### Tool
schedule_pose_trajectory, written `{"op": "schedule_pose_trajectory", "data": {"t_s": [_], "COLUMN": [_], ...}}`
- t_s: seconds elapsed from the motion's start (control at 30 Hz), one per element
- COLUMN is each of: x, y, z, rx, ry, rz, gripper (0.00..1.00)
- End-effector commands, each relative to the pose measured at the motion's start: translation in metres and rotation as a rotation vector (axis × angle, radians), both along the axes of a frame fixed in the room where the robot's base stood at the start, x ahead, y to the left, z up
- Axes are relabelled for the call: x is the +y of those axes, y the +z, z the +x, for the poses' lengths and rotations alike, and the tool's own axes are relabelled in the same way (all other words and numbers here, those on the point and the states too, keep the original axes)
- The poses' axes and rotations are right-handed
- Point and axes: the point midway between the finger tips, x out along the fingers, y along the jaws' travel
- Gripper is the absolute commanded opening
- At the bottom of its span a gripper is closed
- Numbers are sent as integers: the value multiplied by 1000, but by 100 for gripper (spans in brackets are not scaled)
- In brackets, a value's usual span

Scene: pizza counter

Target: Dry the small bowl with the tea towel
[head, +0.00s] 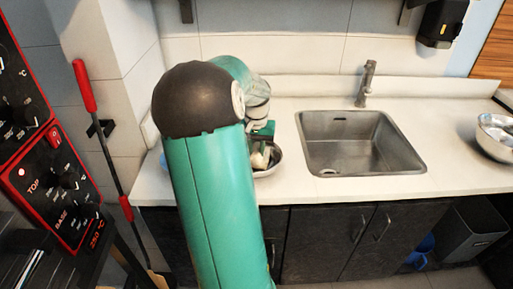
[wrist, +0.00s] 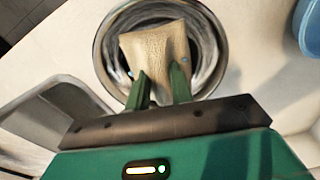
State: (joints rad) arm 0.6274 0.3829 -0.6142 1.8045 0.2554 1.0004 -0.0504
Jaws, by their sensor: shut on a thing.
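The small metal bowl (wrist: 212,50) sits on the white counter; in the head view its rim (head: 276,160) shows to the right of my arm, which hides the rest. The tea towel (wrist: 155,48) is beige and bunched; part of it also shows in the head view (head: 260,158). My gripper (wrist: 160,84) is shut on the tea towel and holds it over the inside of the bowl. In the wrist view the towel covers the middle of the bowl. I cannot tell whether the towel touches the bowl's inner wall.
A steel sink (head: 360,145) with a tap (head: 366,84) is set in the counter (head: 450,130) to the right. A larger metal bowl (head: 495,138) stands at the far right. A blue round thing (wrist: 308,28) is at the wrist view's upper right. Free counter lies between sink and larger bowl.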

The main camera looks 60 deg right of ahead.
Motion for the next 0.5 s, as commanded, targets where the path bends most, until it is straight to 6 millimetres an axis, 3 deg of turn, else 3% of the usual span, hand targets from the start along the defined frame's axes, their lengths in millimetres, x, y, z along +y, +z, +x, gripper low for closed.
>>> {"op": "schedule_pose_trajectory", "data": {"t_s": [0.5], "x": [0], "y": [-6], "z": [0], "rx": [0], "ry": [0], "rz": [1], "gripper": [0]}}
